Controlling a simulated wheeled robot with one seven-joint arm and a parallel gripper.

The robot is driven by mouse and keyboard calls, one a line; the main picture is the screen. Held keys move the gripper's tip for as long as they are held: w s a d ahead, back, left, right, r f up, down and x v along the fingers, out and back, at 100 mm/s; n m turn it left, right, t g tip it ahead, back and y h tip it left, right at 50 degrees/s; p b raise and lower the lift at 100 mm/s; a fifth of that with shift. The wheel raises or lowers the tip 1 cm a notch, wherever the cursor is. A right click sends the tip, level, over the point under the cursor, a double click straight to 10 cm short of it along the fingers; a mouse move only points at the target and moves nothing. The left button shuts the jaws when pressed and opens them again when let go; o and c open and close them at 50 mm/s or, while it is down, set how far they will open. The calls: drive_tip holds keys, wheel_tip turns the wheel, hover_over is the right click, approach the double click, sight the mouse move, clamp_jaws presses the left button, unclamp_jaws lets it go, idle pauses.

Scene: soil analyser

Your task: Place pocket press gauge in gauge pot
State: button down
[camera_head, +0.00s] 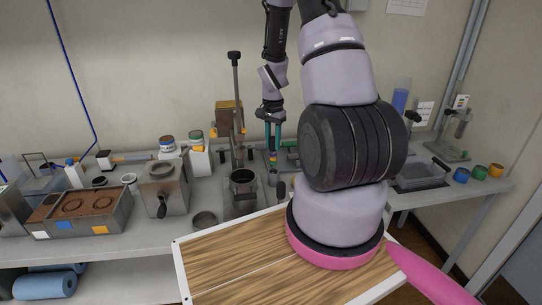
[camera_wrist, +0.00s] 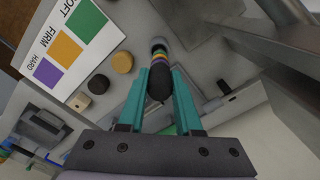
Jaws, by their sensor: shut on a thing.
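The pocket press gauge (camera_wrist: 157,84) has a dark rounded body and rainbow-coloured bands toward its far end. My gripper (camera_wrist: 159,88) has teal fingers, shut on the gauge. In the head view my gripper (camera_head: 273,140) points down over the back of the bench, and the gauge hangs small between its fingers. A small grey round thing (camera_wrist: 158,44) shows just beyond the banded end in the wrist view. I cannot tell whether it is the gauge pot or the gauge's tip, or whether they touch. The gauge pot is not clearly identifiable.
A dark metal cylinder (camera_head: 243,185) and a tall press rod (camera_head: 236,95) stand left of my gripper. A wood-topped board (camera_head: 225,272) is in front.

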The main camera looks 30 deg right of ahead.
sight(274, 152)
drive_tip(key=shift+f, duration=2.2)
drive_tip(key=c, duration=0.6)
unclamp_jaws()
drive_tip(key=shift+d, duration=0.1)
wheel_tip(274, 152, up, 12)
drive_tip(key=shift+r, duration=0.15)
drive_tip(key=shift+s, duration=0.1)
